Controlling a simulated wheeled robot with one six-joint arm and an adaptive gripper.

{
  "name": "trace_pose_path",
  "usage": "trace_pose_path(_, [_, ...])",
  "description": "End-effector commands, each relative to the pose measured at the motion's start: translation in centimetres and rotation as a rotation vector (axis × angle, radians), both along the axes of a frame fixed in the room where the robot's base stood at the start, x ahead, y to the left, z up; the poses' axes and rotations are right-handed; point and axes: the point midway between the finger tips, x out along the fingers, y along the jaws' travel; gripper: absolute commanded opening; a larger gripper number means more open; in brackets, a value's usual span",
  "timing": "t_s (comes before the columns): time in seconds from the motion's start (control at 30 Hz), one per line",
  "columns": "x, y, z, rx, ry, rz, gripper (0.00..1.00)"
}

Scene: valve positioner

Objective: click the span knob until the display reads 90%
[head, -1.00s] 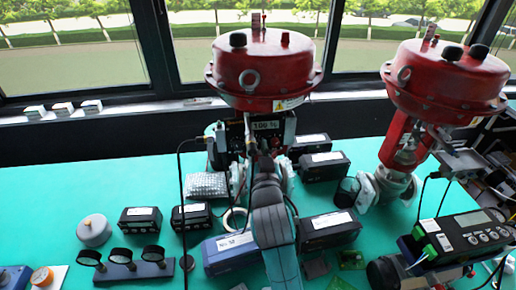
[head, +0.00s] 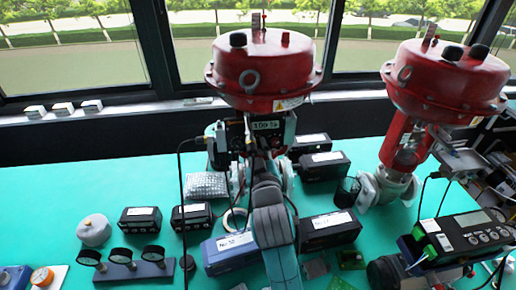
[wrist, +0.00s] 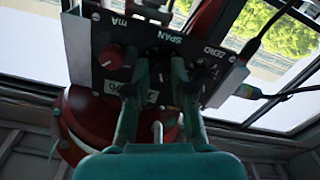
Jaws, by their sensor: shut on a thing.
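The positioner's dark panel (wrist: 120,50) fills the upper part of the wrist view, upside down, with the labels ZERO, SPAN and mA. My gripper (wrist: 162,65) has its two fingers up against the panel below the SPAN label, closed around the span knob, which they mostly hide. The display (head: 266,125) in the head view seems to read 100%, in small blurred digits. In the wrist view the display (wrist: 152,97) is partly covered by a finger. A red knob (wrist: 112,57) sits left of my fingers, under the mA label.
The red valve actuator (head: 263,70) rises above the positioner, with a second red actuator (head: 445,80) to the right. Black boxes, a blue-grey instrument (head: 230,252) and gauges (head: 121,256) stand on the green table (head: 60,180). A black cable hangs left of my arm.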

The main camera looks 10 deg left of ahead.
Motion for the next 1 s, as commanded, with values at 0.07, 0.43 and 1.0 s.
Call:
trace_pose_path(0.07, [0.0,0.0,0.0,-0.012,-0.003,0.000,0.00])
trace_pose_path(0.43, [0.0,0.0,0.0,-0.022,-0.006,0.000,0.00])
trace_pose_path(1.0, [-1.0,-0.3,0.0,-0.022,-0.006,0.001,0.33])
